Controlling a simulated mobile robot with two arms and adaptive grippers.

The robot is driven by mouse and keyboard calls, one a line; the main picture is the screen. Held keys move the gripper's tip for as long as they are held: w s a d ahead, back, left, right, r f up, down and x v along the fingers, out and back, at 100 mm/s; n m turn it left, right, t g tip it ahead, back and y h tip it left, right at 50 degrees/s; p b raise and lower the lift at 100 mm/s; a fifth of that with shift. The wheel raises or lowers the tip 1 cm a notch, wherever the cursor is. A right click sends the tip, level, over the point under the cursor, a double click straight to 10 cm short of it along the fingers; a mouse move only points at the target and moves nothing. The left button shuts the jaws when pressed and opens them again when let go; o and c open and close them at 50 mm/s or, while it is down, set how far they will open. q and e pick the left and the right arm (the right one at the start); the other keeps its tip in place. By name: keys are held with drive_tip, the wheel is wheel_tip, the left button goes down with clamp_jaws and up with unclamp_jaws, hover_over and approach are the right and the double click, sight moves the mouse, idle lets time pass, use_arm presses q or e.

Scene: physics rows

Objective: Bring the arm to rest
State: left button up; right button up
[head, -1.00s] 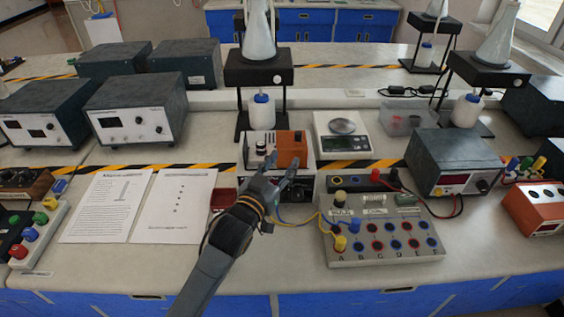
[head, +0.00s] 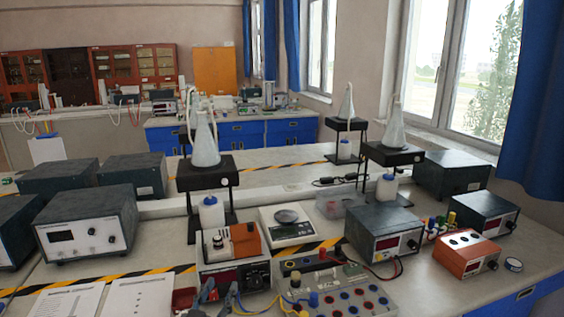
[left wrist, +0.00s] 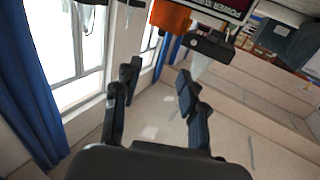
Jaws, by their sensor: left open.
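My left gripper (head: 220,291) shows only in part at the bottom edge of the head view, in front of the power supply unit (head: 258,276). In the left wrist view its two dark fingers (left wrist: 158,95) stand apart with nothing between them. An orange block (head: 246,241) sits on top of the power supply unit, beyond the gripper. It also shows near the top of the left wrist view (left wrist: 170,17), clear of the fingers. The left forearm is mostly out of the head view. My right gripper is not in view.
A terminal box (head: 345,293) with wires stands just right of the gripper. Paper sheets (head: 140,296) lie to the left. A scale (head: 287,229), a flask on a stand (head: 205,145) and dark instrument boxes (head: 86,222) stand further back. A bench edge runs along the right.

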use_arm(q)
drive_tip(key=s+a+f+g+y, duration=0.2)
drive_tip(key=s+a+f+g, duration=0.2)
drive_tip(key=s+f+g, duration=0.75)
drive_tip(key=s+a+f+g+y, duration=0.1)
drive_tip(key=s+f, duration=0.3)
drive_tip(key=s, duration=0.7)
drive_tip(key=s+a+f+g, duration=0.2)
drive_tip(key=s+f, duration=0.1)
drive_tip(key=s, duration=0.9)
wheel_tip(320, 180, down, 26)
drive_tip(key=s+a+f+g, duration=0.2)
drive_tip(key=s+f, duration=1.4)
drive_tip(key=s, duration=0.1)
drive_tip(key=shift+s+a+f, duration=0.15)
drive_tip(key=shift+s+a, duration=0.15)
drive_tip(key=shift+a, duration=0.05)
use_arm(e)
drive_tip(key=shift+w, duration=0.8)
